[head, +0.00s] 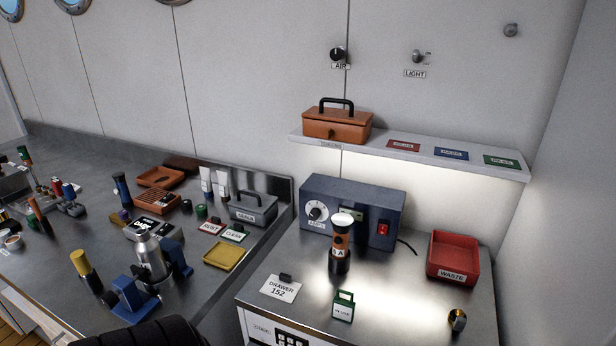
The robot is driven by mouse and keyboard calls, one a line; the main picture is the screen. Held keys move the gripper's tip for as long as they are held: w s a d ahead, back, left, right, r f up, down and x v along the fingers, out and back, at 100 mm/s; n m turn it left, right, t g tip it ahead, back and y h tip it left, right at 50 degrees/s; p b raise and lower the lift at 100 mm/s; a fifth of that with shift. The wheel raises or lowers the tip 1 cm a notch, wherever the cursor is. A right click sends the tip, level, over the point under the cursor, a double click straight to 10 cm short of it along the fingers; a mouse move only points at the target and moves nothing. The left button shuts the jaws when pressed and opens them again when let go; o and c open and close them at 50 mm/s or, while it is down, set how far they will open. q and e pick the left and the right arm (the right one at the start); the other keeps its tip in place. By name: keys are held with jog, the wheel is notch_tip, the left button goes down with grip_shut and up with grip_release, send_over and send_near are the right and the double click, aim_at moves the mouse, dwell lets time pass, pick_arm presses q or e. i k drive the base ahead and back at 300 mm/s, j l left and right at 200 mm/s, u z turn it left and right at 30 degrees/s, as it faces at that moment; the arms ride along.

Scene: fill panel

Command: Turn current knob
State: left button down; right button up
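A dark blue power box (362,203) stands at the back of the right metal bench. On its front left is a white round dial with a knob (317,211) and a small label under it that is too small to read surely. A green-lit display (351,214) and a red switch (383,229) are to the right of the knob. An orange and black cylinder with a white top (341,240) stands upright in front of the box and partly covers its front. Neither of my grippers is in view.
A red waste bin (453,257), a drawer card (281,288), a green tag (343,305) and a small black and brass part (457,321) are on the right bench. A shelf (490,163) overhangs behind the box. The left bench (55,268) is cluttered.

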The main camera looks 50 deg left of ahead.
aim_at(314, 213)
jog(key=u, duration=1.6)
jog(key=k+z, duration=0.15)
jog(key=k, duration=0.15)
